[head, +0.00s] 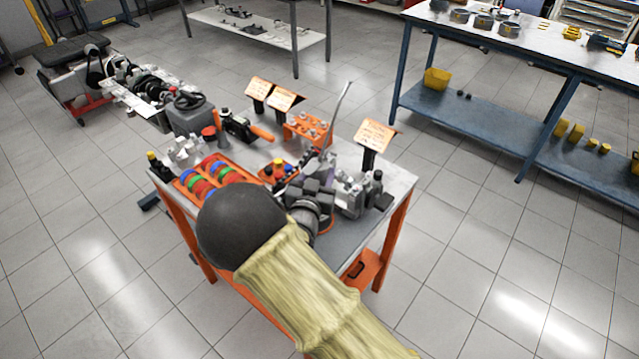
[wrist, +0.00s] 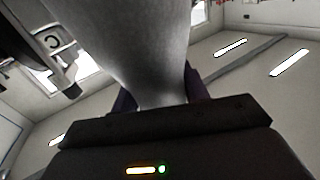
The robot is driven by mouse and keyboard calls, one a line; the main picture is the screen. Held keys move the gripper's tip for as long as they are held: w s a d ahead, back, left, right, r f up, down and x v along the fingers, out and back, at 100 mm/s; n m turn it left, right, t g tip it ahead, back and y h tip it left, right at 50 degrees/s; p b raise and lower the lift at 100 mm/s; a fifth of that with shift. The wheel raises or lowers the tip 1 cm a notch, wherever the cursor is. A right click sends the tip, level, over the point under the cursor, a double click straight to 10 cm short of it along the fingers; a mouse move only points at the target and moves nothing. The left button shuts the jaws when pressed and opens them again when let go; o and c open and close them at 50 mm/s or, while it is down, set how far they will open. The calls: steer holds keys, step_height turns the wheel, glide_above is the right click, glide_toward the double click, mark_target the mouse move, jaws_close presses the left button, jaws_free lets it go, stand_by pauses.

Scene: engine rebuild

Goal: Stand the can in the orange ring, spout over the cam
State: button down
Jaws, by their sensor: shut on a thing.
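My gripper (head: 312,190) is over the orange-legged table in the head view, largely hidden behind my own arm. In the wrist view my gripper (wrist: 160,95) is shut on the grey can (wrist: 135,40), whose smooth body fills the space between the dark fingers. In the head view the can's thin curved spout (head: 343,105) rises above the gripper; most of the can's body is hidden. A thin orange arc, seemingly the orange ring (head: 328,227), shows on the grey mat beside my wrist, mostly covered. I cannot pick out the cam among the metal parts.
Metal parts and dark bottles (head: 360,190) crowd the table's right side. An orange tray (head: 184,183) with coloured rings is at left. Orange sign cards (head: 375,135) stand at the back. The mat's front right (head: 350,245) looks clear. A blue workbench (head: 440,110) stands apart.

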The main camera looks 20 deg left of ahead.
step_height(320, 180, down, 2)
steer(key=shift+w+f, duration=0.15)
steer(key=shift+d+f, duration=0.1)
steer(key=shift+f, duration=0.2)
steer(key=shift+s+a+f, duration=0.2)
steer(key=shift+s+a, duration=0.2)
steer(key=c, duration=0.9)
jaws_free()
steer(key=shift+o, duration=0.9)
steer(key=shift+d, duration=0.2)
steer(key=shift+r, duration=0.1)
steer(key=s+b, duration=0.1)
steer(key=s, duration=1)
steer(key=shift+s+d+b, duration=0.35)
steer(key=shift+s+b, duration=0.05)
